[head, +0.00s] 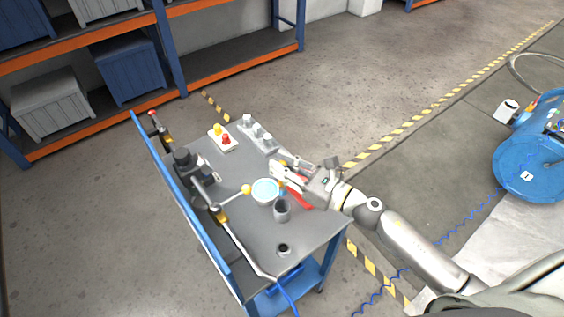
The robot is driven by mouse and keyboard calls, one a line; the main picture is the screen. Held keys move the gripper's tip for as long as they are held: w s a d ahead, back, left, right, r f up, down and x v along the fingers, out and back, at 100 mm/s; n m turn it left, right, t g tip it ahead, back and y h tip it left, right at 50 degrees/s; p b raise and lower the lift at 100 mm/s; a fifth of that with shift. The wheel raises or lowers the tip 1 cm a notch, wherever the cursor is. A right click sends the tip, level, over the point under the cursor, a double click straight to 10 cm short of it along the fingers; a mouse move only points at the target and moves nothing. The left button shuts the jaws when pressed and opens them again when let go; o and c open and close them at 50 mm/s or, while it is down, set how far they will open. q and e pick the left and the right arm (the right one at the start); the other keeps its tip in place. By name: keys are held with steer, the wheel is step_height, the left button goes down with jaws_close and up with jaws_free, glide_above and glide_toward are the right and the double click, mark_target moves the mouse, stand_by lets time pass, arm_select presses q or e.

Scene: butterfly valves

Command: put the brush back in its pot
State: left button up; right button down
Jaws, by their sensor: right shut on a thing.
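My right gripper (281,173) reaches in from the right, low over the grey cart top. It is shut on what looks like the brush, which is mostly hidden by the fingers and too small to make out. A grey open cup (282,211), which looks like the pot, stands upright on the cart, below the gripper in the picture and apart from it. A smaller dark cup (284,250) stands closer to the cart's near end. My left gripper is not in view.
A light blue round dish or dial (265,190) and a red bar (299,199) lie close to the gripper. Pipework with valves (205,180) runs along the cart's left side. A red-and-yellow button box (222,138) and grey fittings (257,133) sit at the far end.

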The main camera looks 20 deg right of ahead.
mark_target(283, 194)
step_height(283, 194, down, 12)
steer(key=b, duration=0.8)
steer(key=shift+r+b, duration=0.25)
steer(key=shift+b, duration=0.15)
steer(key=c, duration=1.3)
jaws_free()
steer(key=shift+s+d+f, duration=0.1)
steer(key=shift+s+d, duration=0.15)
steer(key=b+v, duration=0.4)
steer(key=v, duration=0.5)
steer(key=shift+s, duration=0.1)
steer(key=shift+d, duration=0.1)
